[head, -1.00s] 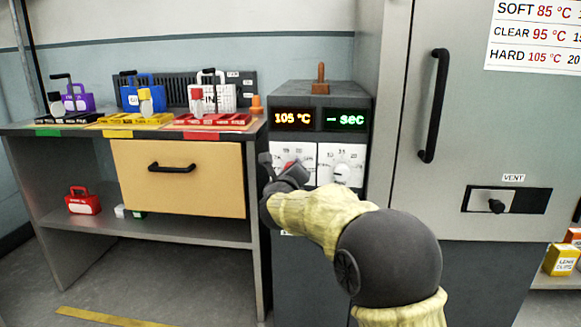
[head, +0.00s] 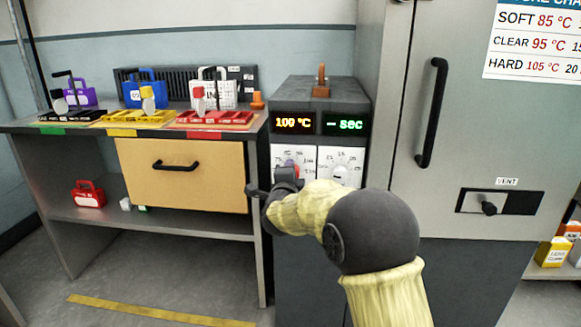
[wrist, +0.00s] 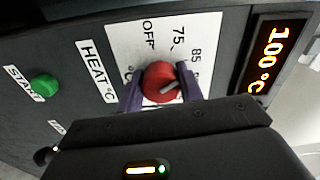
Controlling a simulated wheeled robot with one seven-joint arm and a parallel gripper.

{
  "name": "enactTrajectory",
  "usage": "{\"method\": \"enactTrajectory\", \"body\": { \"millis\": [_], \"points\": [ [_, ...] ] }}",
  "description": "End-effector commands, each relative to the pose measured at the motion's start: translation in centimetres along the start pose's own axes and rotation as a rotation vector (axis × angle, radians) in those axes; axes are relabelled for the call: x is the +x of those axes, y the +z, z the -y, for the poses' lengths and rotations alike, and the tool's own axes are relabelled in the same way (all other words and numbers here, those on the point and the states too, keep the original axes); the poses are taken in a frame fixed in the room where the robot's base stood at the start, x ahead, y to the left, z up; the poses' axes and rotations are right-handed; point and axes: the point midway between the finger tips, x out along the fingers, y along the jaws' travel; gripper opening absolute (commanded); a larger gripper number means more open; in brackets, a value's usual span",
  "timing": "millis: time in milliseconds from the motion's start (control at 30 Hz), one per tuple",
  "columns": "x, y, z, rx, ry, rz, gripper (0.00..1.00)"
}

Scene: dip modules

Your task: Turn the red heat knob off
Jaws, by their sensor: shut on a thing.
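The red heat knob (wrist: 160,84) sits on a white dial plate (wrist: 124,45) marked OFF, 75 and 85. In the wrist view my gripper (wrist: 160,90) has its two purple fingers closed on either side of the knob. The knob's pale pointer is turned away from the OFF mark. In the head view my gripper (head: 288,170) is at the left dial of the grey control box and hides most of the knob. The orange display (head: 293,122) reads 100 °C, and it also shows in the wrist view (wrist: 267,60).
A white time knob (head: 341,171) sits just right of the heat dial, under a green "– sec" display (head: 345,123). A green START button (wrist: 44,86) is on the same panel. A bench with a drawer (head: 180,175) stands left; a grey cabinet door (head: 470,130) stands right.

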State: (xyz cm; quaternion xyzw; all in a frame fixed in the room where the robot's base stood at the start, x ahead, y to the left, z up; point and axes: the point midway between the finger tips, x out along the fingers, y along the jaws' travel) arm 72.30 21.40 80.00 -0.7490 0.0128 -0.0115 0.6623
Motion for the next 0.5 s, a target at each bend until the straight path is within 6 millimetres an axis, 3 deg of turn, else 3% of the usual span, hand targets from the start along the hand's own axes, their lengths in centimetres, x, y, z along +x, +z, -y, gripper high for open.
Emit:
{"method": "enactTrajectory", "body": {
  "millis": [500],
  "points": [
    [-0.07,0.12,0.06,-0.491,0.003,0.005,0.14]
  ]
}}
